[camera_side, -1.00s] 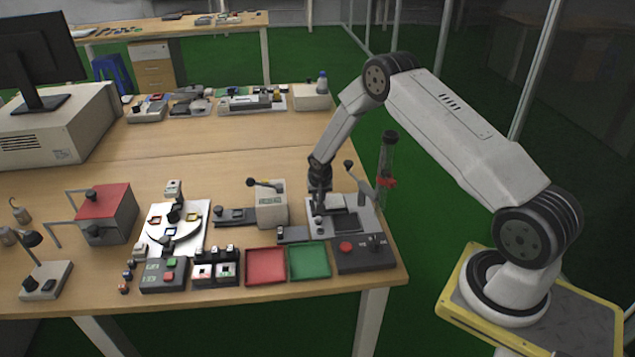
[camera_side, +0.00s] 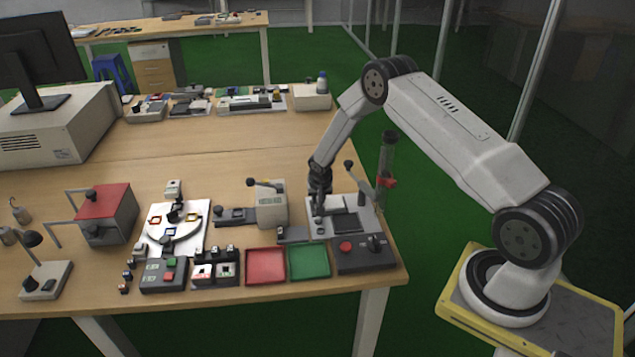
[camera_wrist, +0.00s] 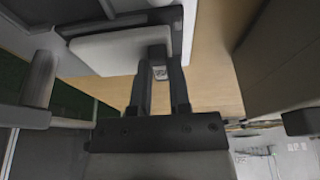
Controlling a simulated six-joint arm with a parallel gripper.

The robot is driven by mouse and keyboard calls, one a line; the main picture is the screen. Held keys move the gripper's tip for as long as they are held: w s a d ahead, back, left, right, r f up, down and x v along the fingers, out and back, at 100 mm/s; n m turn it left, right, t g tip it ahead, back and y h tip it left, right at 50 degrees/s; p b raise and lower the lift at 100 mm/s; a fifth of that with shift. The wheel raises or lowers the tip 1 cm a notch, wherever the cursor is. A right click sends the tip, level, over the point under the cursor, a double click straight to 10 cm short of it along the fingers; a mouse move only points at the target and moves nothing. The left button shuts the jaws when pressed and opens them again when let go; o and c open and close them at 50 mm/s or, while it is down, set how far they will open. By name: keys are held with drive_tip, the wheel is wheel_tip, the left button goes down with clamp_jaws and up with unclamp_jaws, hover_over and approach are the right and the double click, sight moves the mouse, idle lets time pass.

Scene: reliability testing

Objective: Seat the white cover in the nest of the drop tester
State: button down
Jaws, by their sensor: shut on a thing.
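The white cover (camera_wrist: 108,50) shows in the wrist view as a pale, rounded slab over a darker framed part. My gripper (camera_wrist: 160,66) is shut at the cover's right end, where the dark fingers hide the exact contact. In the side view my gripper (camera_side: 319,206) points down at the left part of the drop tester (camera_side: 372,222), a pale plate with a dark square recess. The cover cannot be made out there. I cannot tell from these views whether it lies flat in the nest.
A black-knobbed lever (camera_side: 356,178) and a clear tube with a red collar (camera_side: 387,170) stand close right of my gripper. A grey box with a lever (camera_side: 271,205) stands to its left. Red (camera_side: 265,266) and green (camera_side: 309,262) trays and a control box (camera_side: 365,254) lie in front.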

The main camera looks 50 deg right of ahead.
idle(0.4)
drive_tip(key=c, duration=0.5)
unclamp_jaws()
drive_tip(key=shift+r, duration=2.95)
